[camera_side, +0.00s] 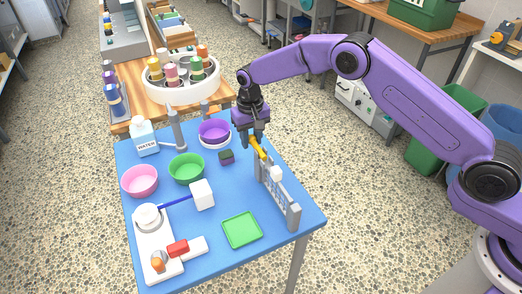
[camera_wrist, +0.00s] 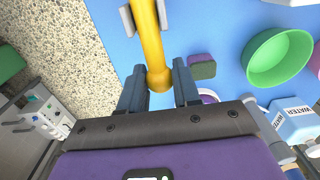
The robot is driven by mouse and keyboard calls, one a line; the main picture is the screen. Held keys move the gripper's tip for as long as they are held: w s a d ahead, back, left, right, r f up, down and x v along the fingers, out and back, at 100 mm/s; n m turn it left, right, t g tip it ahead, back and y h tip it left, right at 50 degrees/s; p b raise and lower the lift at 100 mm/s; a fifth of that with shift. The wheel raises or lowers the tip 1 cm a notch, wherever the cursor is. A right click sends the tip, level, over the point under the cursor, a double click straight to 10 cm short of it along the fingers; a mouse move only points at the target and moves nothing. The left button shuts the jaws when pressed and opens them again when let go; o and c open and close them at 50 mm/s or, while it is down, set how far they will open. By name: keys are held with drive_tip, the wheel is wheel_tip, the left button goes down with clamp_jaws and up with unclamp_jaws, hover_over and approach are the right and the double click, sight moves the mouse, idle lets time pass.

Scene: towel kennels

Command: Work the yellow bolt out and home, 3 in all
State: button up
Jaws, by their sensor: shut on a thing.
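The yellow bolt (camera_side: 258,146) sits on top of the grey gate frame (camera_side: 277,188) at the right side of the blue table. In the wrist view the yellow bolt (camera_wrist: 151,40) runs up from its round knob, through a pale grey bracket (camera_wrist: 128,20). My gripper (camera_side: 251,139) is at the bolt's far end, at the back end of the gate. In the wrist view my gripper's dark fingers (camera_wrist: 160,80) stand on either side of the knob, shut on it. The exact contact is partly hidden in the side view.
On the blue table (camera_side: 160,172) are a pink bowl (camera_side: 140,181), a green bowl (camera_side: 187,169), a purple bowl (camera_side: 214,131), a water carton (camera_side: 143,136) and a small dark block (camera_side: 226,157). A white device with a blue rod (camera_side: 175,202) and a green tray (camera_side: 242,230) lie nearer.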

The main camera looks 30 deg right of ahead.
drive_tip(key=shift+s, duration=1)
drive_tip(key=shift+w, duration=0.1)
drive_tip(key=shift+w, duration=1.55)
drive_tip(key=shift+s, duration=0.1)
idle(0.3)
drive_tip(key=shift+s, duration=1.6)
